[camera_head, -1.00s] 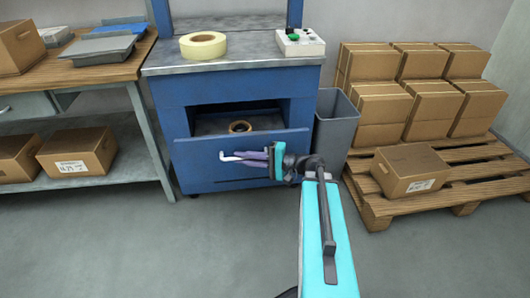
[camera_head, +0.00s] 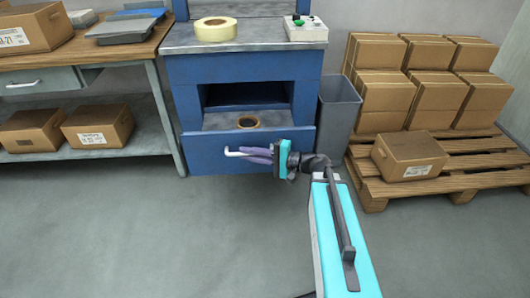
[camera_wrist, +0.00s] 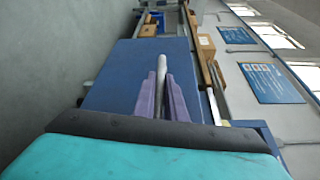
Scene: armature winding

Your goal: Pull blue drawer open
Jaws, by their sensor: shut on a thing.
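The blue drawer (camera_head: 205,146) is in the lower front of the blue cabinet (camera_head: 184,80) and stands pulled out, its inside showing from above. In the wrist view the pale handle (camera_wrist: 161,70) shows between the two purple fingers (camera_wrist: 163,98), in front of the blue drawer face (camera_wrist: 115,85).
A grey bin (camera_head: 339,110) stands right of the cabinet, beside a wooden pallet (camera_head: 465,180) with stacked cartons (camera_head: 380,95). A workbench (camera_head: 90,45) with a lower shelf is on the left. The floor (camera_head: 130,235) in front is clear. A tape roll (camera_head: 215,30) sits on the cabinet top.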

